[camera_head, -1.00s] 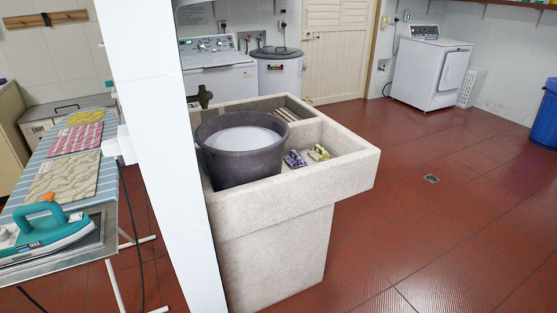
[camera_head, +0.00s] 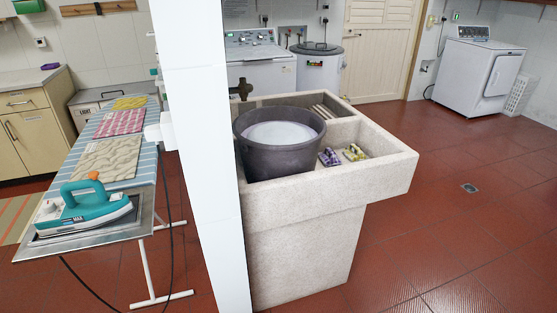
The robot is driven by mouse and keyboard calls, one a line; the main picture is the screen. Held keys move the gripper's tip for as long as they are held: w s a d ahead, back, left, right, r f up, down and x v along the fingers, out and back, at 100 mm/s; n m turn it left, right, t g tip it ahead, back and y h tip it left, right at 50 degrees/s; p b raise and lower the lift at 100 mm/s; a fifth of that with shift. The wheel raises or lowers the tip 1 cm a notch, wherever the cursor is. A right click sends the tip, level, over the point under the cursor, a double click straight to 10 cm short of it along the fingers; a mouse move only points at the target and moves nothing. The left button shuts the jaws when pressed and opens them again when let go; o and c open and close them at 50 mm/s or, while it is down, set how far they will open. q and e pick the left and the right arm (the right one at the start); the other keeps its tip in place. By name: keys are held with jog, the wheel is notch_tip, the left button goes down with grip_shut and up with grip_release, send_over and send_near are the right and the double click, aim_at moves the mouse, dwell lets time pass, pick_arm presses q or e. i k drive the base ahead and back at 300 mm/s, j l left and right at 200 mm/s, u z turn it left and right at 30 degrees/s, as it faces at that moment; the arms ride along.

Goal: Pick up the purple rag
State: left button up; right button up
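A small purple rag (camera_head: 329,157) lies crumpled in the right basin of the stone washboard sink (camera_head: 397,166). A large grey tub (camera_head: 278,155) with whitish liquid stands in the sink to the left of the purple rag. Neither of my grippers shows in this view, and nothing is seen touching the purple rag.
A white tiled pillar (camera_head: 197,160) stands left of the sink. Left of it is an ironing board (camera_head: 144,168) with folded cloths and a teal iron (camera_head: 85,207). A washing machine (camera_head: 260,70) and lidded bin (camera_head: 318,72) stand behind. Red floor (camera_head: 480,230) is open to the right.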

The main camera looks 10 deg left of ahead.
aim_at(329, 158)
jog(key=l+u, duration=0.15)
jog(key=u, duration=0.6)
jog(key=i+l+u, duration=0.1)
jog(key=l+u, duration=0.4)
jog(key=l, duration=0.4)
jog(key=l+u, duration=0.5)
jog(key=l, duration=0.4)
